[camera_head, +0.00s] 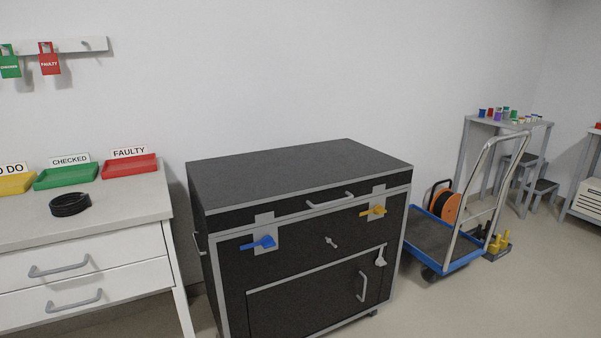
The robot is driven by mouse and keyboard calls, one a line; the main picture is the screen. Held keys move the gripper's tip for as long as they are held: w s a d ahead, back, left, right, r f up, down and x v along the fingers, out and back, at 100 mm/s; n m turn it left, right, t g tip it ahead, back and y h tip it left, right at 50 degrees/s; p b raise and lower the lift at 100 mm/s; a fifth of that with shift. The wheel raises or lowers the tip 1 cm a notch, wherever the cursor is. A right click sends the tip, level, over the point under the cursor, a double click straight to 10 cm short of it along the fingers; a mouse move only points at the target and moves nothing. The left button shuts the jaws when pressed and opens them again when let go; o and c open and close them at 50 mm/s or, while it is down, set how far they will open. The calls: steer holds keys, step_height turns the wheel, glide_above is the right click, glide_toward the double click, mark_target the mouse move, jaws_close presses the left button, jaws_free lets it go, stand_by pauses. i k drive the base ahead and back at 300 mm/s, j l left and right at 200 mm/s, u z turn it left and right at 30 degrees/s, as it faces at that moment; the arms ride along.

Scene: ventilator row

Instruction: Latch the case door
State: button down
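A large black case (300,175) with grey edges stands on the floor in the middle of the head view. Its door (305,300) is a grey-framed panel low on the front and looks closed or nearly so. The door has a grey upright handle (361,286) near its right side. A small pale grey latch (381,258) hangs at the door's upper right corner; I cannot tell whether it is engaged. Higher on the front are a blue lever latch (259,243), a yellow lever latch (374,211) and a small grey turn-handle (331,242). My gripper is not in view.
A white drawer table (125,217) with yellow, green and red trays and a black coil (70,204) stands close left. A blue trolley (446,262) stands right of the case, with an orange reel (444,207) nearby. Open floor shows at lower right.

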mark_target(379, 262)
steer(key=i+l, duration=0.15)
steer(key=l, duration=0.3)
steer(key=i+l+u, duration=0.1)
steer(key=l, duration=0.35)
steer(key=i+l, duration=0.1)
steer(key=l, duration=0.35)
steer(key=i+l, duration=0.15)
steer(key=l, duration=0.35)
steer(key=i+l, duration=0.25)
steer(key=l, duration=0.15)
steer(key=i+l+u, duration=0.15)
steer(key=i+l, duration=0.1)
steer(key=i, duration=0.2)
